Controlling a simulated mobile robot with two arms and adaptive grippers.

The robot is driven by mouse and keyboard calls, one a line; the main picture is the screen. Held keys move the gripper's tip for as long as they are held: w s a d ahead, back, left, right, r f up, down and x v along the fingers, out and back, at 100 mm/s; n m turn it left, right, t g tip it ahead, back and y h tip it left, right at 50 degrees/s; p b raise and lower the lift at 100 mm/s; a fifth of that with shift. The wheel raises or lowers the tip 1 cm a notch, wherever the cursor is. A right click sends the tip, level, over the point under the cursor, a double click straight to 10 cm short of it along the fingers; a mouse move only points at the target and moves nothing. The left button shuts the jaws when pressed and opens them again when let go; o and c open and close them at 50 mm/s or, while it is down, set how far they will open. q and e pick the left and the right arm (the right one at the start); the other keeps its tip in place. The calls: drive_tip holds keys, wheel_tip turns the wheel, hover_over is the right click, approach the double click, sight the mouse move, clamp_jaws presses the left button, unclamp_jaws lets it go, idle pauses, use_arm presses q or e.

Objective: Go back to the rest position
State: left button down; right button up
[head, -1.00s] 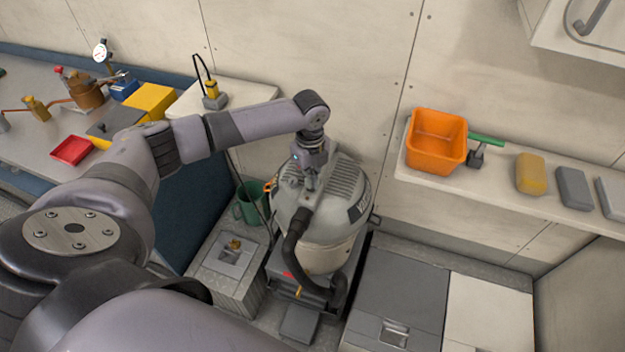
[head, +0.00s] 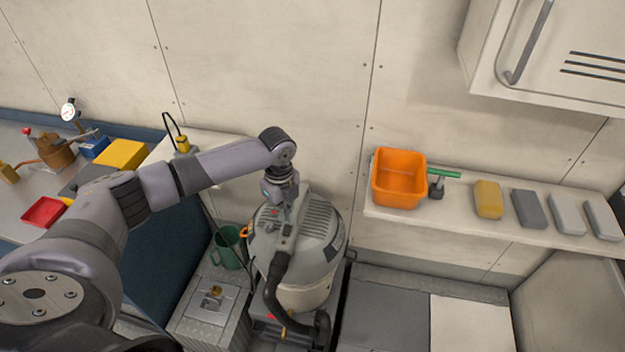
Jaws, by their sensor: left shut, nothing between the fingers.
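My left arm reaches in from the left in the head view. Its gripper (head: 274,228) points down over the top of a grey-and-beige vacuum cleaner (head: 312,262) with a black hose. The gripper is shut with nothing in it. I cannot tell whether its fingertips touch the vacuum's top. My right gripper is out of view.
An orange bin (head: 399,178), a green-handled tool (head: 440,176) and several sponge-like blocks (head: 488,199) sit on the right shelf. A wall cabinet (head: 550,55) hangs above. A green bucket (head: 227,247) stands left of the vacuum. A workbench (head: 15,215) with tools is at left.

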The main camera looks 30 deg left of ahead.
use_arm(q)
drive_tip(key=shift+d, duration=0.1)
drive_tip(key=s+d+f+n+t+h, duration=0.1)
drive_tip(key=s+d+f+n, duration=0.15)
drive_tip(key=s+d, duration=0.6)
drive_tip(key=s+d+f+n+t+h, duration=0.15)
drive_tip(key=s+d+n, duration=0.35)
drive_tip(key=d, duration=0.7)
drive_tip(key=s+a+r+n+t+y, duration=0.15)
drive_tip(key=s+a+r+n, duration=0.25)
drive_tip(key=s+a+n, duration=0.7)
wheel_tip(320, 180, down, 28)
drive_tip(key=s+d+g+b, duration=0.2)
drive_tip(key=b, duration=0.1)
drive_tip(key=s+a+f+g+y+b, duration=0.1)
drive_tip(key=s+a+f+b, duration=0.1)
drive_tip(key=s+f, duration=1.5)
wheel_tip(320, 180, down, 4)
drive_tip(key=shift+s+a+b, duration=0.3)
drive_tip(key=shift+a+b, duration=0.1)
drive_tip(key=shift+b, duration=0.25)
